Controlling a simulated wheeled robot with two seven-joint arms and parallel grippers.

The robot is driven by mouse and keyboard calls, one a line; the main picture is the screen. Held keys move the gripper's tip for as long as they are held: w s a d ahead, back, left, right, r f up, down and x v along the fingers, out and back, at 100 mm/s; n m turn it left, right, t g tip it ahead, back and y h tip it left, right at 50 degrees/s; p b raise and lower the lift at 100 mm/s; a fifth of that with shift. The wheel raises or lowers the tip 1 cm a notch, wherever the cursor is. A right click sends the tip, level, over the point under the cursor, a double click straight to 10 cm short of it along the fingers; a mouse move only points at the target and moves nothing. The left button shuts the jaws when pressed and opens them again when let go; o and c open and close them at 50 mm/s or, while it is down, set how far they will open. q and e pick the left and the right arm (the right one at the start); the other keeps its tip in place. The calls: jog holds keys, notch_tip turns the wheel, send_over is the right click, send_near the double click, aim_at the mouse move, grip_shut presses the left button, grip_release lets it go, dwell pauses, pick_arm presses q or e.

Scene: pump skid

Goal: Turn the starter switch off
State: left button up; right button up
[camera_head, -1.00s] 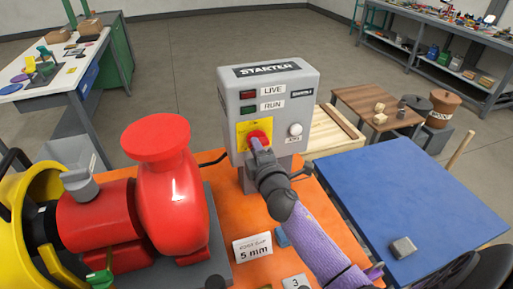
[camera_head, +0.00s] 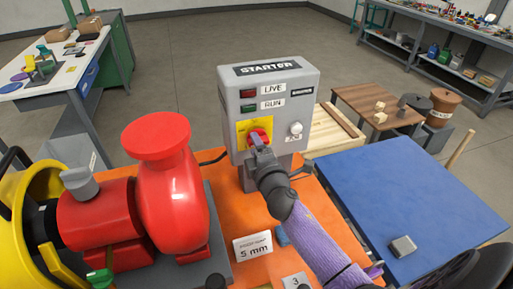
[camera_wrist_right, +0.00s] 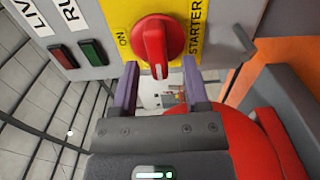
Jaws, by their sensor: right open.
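The grey starter box (camera_head: 268,84) stands on the orange skid, with a yellow plate on its front. The red rotary starter switch (camera_head: 264,133) sits on that plate and is partly hidden by my right gripper (camera_head: 258,141). In the right wrist view the red switch (camera_wrist_right: 156,45) has its raised handle upright in the picture, with ON printed to its left. My right gripper (camera_wrist_right: 158,68) is open, with one purple finger on each side of the handle's lower end. I cannot tell whether they touch it. My left gripper is not in view.
A red indicator (camera_head: 248,94) and a green one (camera_head: 248,108) show beside LIVE and RUN. A white button (camera_head: 296,128) is right of the switch. The red pump (camera_head: 170,205) stands to the left, and a blue table (camera_head: 410,190) is at the right.

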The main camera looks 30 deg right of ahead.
jog(key=v, duration=1)
jog(key=shift+w+a, duration=0.1)
